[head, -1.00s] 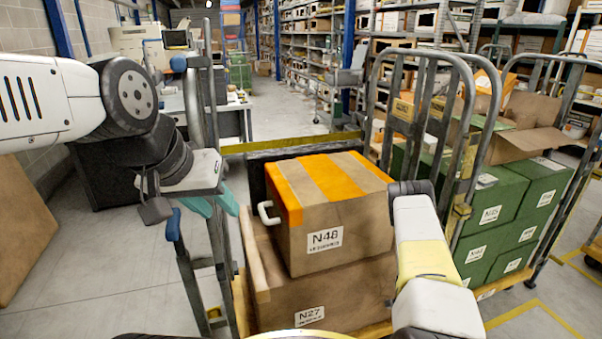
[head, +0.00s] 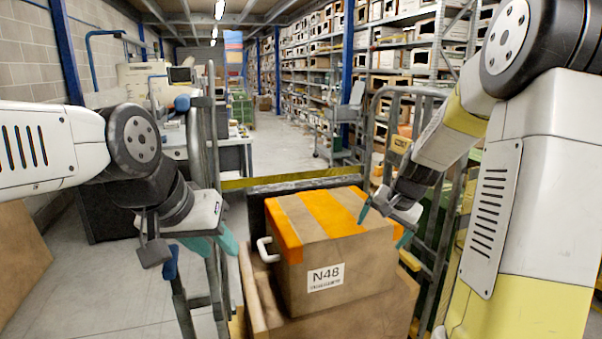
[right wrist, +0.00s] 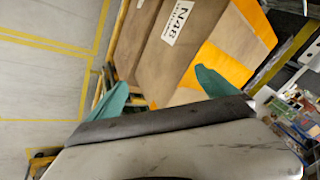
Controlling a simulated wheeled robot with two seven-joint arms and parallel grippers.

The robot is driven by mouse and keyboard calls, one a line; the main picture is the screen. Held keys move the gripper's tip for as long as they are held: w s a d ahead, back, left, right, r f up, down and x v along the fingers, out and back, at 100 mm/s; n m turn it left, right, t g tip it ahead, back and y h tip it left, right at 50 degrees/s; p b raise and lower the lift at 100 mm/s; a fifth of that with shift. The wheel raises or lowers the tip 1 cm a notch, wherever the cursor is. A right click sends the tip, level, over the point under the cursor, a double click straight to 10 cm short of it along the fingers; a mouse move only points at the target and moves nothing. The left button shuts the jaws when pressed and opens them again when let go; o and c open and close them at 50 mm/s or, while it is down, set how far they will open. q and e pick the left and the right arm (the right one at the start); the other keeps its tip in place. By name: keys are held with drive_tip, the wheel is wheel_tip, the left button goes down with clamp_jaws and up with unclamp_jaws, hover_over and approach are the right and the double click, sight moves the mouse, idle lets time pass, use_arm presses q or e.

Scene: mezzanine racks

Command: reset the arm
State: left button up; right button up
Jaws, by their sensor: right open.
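My left gripper (head: 212,243) hangs at the left of the stacked boxes, beside the trolley's upright bars. Its teal fingertips show, but the gap between them is not clear. My right gripper (head: 384,226) is open and empty in front of the right side of the upper box in the head view. In the right wrist view its two teal fingers (right wrist: 160,90) stand wide apart, with the box N48 (right wrist: 165,50) beyond them. The box N48 (head: 335,255) has orange stripes and a white handle and sits on a larger brown box (head: 350,318).
A trolley frame (head: 212,150) stands left of the boxes, and another barred trolley side (head: 440,200) stands at the right. A desk (head: 235,150) with equipment is behind on the left. Shelving lines the right. The aisle (head: 290,140) between is clear.

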drive_tip(key=s+a+r+n, duration=0.2)
drive_tip(key=s+r, duration=0.2)
drive_tip(key=s, duration=0.4)
drive_tip(key=s+a+r+n, duration=0.2)
drive_tip(key=s+r, duration=0.2)
drive_tip(key=s, duration=0.4)
drive_tip(key=s+a+r+n+t, duration=0.1)
drive_tip(key=s+a+r+n, duration=0.2)
drive_tip(key=s, duration=0.6)
drive_tip(key=shift+r+y, duration=0.4)
drive_tip(key=shift+r, duration=0.5)
drive_tip(key=shift+a, duration=0.1)
